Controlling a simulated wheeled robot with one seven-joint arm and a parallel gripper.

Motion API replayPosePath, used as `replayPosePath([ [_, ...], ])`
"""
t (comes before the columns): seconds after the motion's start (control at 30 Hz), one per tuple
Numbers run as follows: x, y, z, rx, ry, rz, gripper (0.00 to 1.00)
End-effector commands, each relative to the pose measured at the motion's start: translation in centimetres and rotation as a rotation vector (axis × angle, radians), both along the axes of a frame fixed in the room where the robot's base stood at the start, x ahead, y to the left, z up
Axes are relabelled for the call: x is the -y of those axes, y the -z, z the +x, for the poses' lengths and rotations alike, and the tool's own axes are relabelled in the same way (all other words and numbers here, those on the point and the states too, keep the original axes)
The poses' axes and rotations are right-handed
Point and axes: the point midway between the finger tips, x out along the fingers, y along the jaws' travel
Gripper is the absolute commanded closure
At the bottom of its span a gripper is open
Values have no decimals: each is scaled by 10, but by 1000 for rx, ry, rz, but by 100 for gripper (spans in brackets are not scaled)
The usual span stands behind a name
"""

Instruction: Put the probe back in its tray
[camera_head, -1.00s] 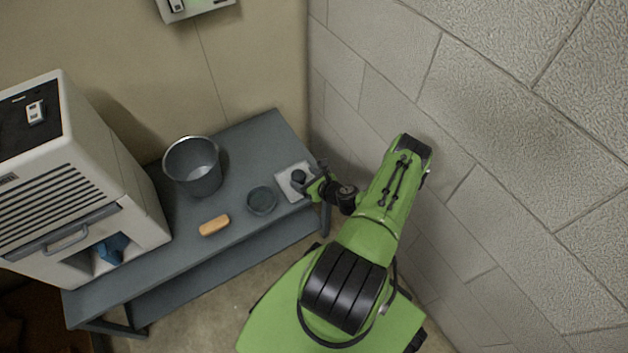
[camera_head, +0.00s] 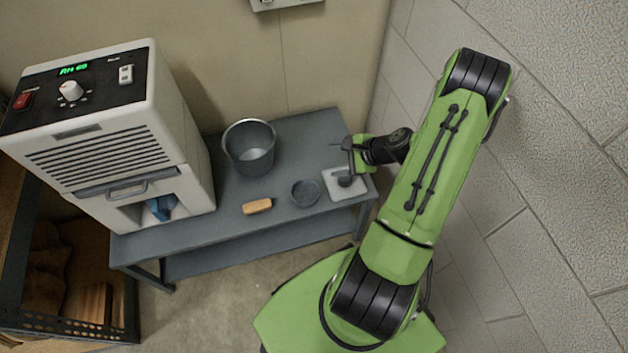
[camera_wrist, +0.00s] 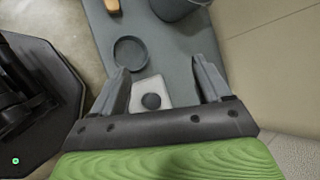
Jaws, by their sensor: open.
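A pale square plate (camera_head: 333,190) lies at the right end of the grey bench, with a dark round knob-like piece on it. In the wrist view the plate (camera_wrist: 141,92) and the dark round piece (camera_wrist: 151,101) show between my fingers. A shallow dark round dish (camera_head: 305,193) stands just left of the plate; it also shows in the wrist view (camera_wrist: 130,53). I cannot tell for sure which of these is the probe or its tray. My gripper (camera_head: 347,166) is open and empty, over the plate; in the wrist view its fingers (camera_wrist: 160,80) are apart.
A grey bucket (camera_head: 249,147) and a tan block (camera_head: 257,206) stand on the bench (camera_head: 215,235). A white machine (camera_head: 120,140) takes up its left end. A block wall (camera_head: 560,130) is close on the right. A dark shelf rack (camera_head: 60,325) is at lower left.

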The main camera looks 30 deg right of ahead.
Motion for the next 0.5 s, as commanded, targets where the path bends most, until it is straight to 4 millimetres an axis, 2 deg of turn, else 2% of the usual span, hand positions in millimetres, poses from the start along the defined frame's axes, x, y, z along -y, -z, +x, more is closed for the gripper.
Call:
replayPosePath([
  [0.03, -18, -30, 8, 0, -152, -113, 23],
  [0.13, -55, -81, 10, -11, -444, -334, 23],
  [0.27, -104, -145, -5, -5, -777, -604, 23],
  [0.37, -139, -190, -30, 12, -994, -802, 23],
  [0.5, -176, -242, -83, 62, -1240, -1054, 23],
])
